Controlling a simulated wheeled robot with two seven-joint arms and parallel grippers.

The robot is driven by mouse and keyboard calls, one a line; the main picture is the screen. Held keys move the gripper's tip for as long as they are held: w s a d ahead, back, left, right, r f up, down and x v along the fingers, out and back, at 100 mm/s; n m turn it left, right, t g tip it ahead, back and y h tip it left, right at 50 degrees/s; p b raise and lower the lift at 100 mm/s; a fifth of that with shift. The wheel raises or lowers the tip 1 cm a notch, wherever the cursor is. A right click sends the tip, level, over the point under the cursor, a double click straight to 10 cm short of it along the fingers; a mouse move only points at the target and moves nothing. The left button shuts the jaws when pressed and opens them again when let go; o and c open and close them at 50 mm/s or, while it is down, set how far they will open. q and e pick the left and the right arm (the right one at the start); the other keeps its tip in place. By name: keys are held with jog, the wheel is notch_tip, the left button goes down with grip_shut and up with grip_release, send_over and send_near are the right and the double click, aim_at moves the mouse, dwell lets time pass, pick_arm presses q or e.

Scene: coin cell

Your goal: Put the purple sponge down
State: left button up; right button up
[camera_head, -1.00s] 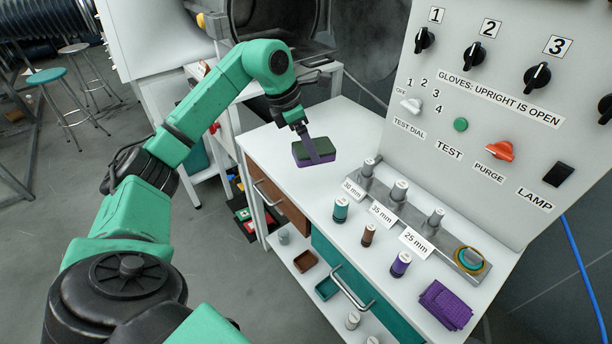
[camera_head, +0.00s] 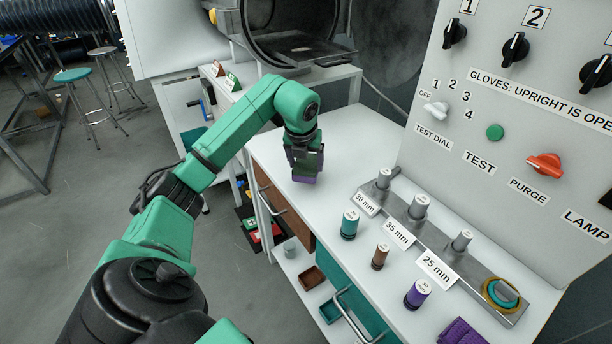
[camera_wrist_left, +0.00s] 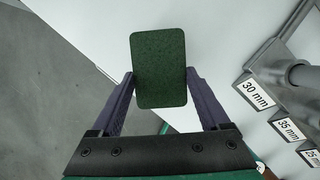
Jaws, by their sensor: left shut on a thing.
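The purple sponge (camera_head: 305,179) is between the fingers of my left gripper (camera_head: 306,162), over the back left part of the white worktop. In the head view only its purple lower part shows; the gripper hides most of the rest. In the left wrist view its dark green top face (camera_wrist_left: 159,70) lies between the two fingers (camera_wrist_left: 160,84), which are shut on it. It is at or very close to the worktop; I cannot tell if it touches. My right gripper is not in view.
A grey rail with posts (camera_head: 419,207) and size labels runs along the panel. Teal (camera_head: 349,225), brown (camera_head: 380,256) and purple (camera_head: 417,294) cylinders stand before it. A purple cloth (camera_head: 461,333) lies at the front. The worktop (camera_head: 330,140) around the sponge is clear.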

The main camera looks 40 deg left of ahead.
aim_at(305, 169)
pick_arm(q)
notch_tip(305, 169, down, 4)
jog(key=shift+s, duration=0.1)
jog(key=o, duration=1.2)
jog(key=shift+c, duration=0.2)
jog(key=v, duration=1.2)
